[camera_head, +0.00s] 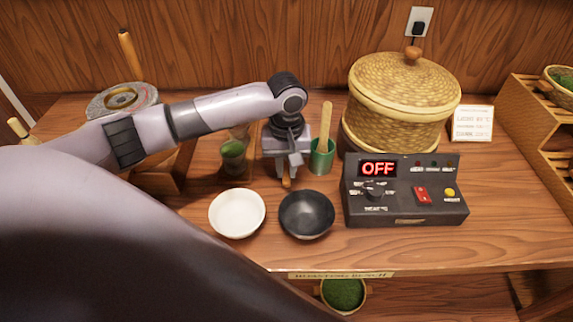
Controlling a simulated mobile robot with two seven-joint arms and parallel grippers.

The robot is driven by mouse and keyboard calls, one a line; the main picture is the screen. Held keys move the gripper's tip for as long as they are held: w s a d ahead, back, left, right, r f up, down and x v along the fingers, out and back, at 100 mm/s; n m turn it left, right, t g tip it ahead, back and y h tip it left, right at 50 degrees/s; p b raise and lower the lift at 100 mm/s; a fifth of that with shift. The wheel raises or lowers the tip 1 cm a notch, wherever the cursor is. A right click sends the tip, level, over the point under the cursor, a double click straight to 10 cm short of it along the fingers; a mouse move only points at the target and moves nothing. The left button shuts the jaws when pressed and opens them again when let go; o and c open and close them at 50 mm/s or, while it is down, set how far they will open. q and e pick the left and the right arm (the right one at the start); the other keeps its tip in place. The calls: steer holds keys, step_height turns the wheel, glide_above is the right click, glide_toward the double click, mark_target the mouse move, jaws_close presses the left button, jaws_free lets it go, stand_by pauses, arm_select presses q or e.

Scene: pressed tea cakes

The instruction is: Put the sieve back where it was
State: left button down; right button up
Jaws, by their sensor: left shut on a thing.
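My left gripper (287,174) points down over the bench, just behind the gap between a white bowl (237,213) and a black bowl (306,214). It is shut on a small tan, wood-like thing (287,183), of which only the lower tip shows between the fingers. I cannot tell whether this is part of the sieve; no sieve shows clearly. My arm and hand hide part of the bench behind. My right gripper is not in view.
A green cup (321,161) with a wooden stick stands close right of the gripper. A green-filled container (233,152) stands left. A control box (405,190) reading OFF and a lidded woven basket (402,88) are at right.

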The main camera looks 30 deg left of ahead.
arm_select(q)
steer(key=shift+f, duration=0.15)
steer(key=c, duration=1.1)
jaws_free()
steer(key=shift+o, duration=0.2)
step_height(320, 180, up, 12)
steer(key=shift+r, duration=0.2)
